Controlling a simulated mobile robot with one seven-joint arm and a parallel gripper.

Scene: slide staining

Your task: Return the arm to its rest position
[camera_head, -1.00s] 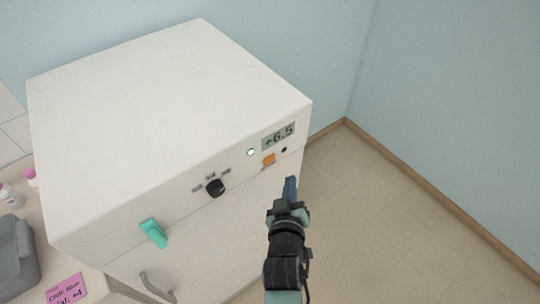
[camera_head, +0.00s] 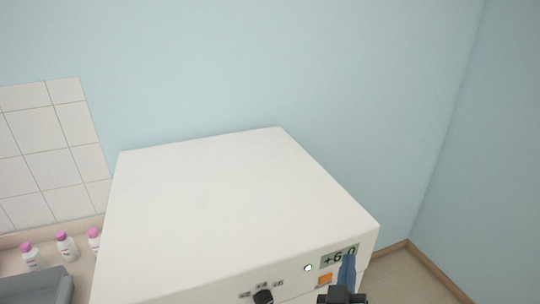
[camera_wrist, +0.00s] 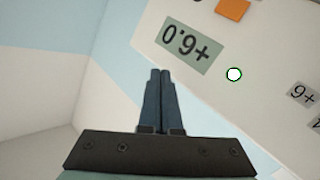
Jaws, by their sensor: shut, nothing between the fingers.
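My gripper (camera_head: 347,273) is at the bottom right of the head view, in front of the right end of a white cabinet's front panel. Its dark blue fingers overlap part of the display (camera_head: 338,257), which appears to read +6.0. In the wrist view my gripper (camera_wrist: 160,76) has its two fingers together with nothing between them. The display (camera_wrist: 188,43) shows upside down there, just beyond the fingertips. I cannot tell whether the fingers touch the panel. Most of my arm is out of view.
The white cabinet (camera_head: 235,190) fills the lower middle, with an orange button (camera_head: 324,281), a lit round lamp (camera_head: 308,268) and a black knob (camera_head: 263,297). Several pink-capped bottles (camera_head: 66,246) and a grey container (camera_head: 40,286) stand left. Floor (camera_head: 410,281) is free at right.

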